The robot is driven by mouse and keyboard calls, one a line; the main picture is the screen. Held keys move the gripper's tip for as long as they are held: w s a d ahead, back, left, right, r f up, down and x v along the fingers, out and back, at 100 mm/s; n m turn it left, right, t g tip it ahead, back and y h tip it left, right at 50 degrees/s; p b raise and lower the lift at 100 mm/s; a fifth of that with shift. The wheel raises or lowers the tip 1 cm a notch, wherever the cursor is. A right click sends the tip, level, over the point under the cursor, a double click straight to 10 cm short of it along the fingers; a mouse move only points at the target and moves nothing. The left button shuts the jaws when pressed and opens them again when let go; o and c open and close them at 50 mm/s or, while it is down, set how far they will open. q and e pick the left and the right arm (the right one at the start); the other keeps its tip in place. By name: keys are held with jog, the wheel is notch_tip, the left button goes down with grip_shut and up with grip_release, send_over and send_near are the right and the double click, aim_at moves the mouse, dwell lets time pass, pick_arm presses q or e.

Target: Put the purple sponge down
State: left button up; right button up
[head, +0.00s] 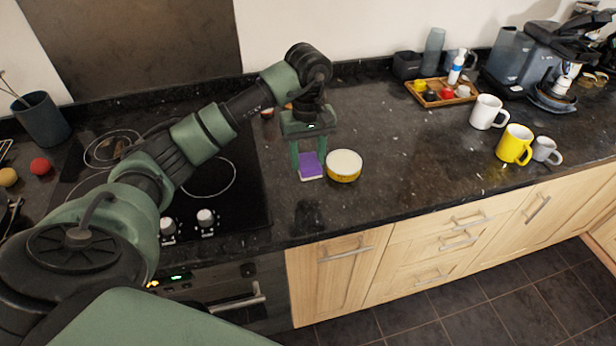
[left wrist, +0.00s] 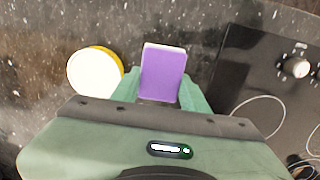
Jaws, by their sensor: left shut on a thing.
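The purple sponge (head: 311,167) has a white layer along one side. My left gripper (head: 309,163) is shut on it, just above or at the dark granite counter (head: 400,175); I cannot tell whether the sponge touches it. In the left wrist view the sponge (left wrist: 163,72) sits between the two green fingers (left wrist: 160,92). A round yellow tub with a white top (head: 344,166) stands close to the right of the sponge in the head view. My right gripper is not in view.
The black hob (head: 215,180) with knobs (head: 205,217) lies left of the gripper. A wooden tray (head: 442,100) with small items stands at the back right. White (head: 487,112), yellow (head: 514,145) and grey (head: 545,150) mugs stand farther right. Counter right of the tub is clear.

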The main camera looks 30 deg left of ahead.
aim_at(308, 189)
pick_arm(q)
notch_tip(308, 189, down, 4)
jog(key=shift+r+p, duration=0.1)
jog(key=shift+p, duration=0.2)
notch_tip(308, 189, down, 4)
jog(key=shift+r+p, duration=0.1)
jog(key=shift+p, duration=0.4)
jog(key=o, duration=0.9)
jog(key=shift+f, duration=0.2)
jog(key=o, duration=0.4)
jog(key=shift+r, duration=0.15)
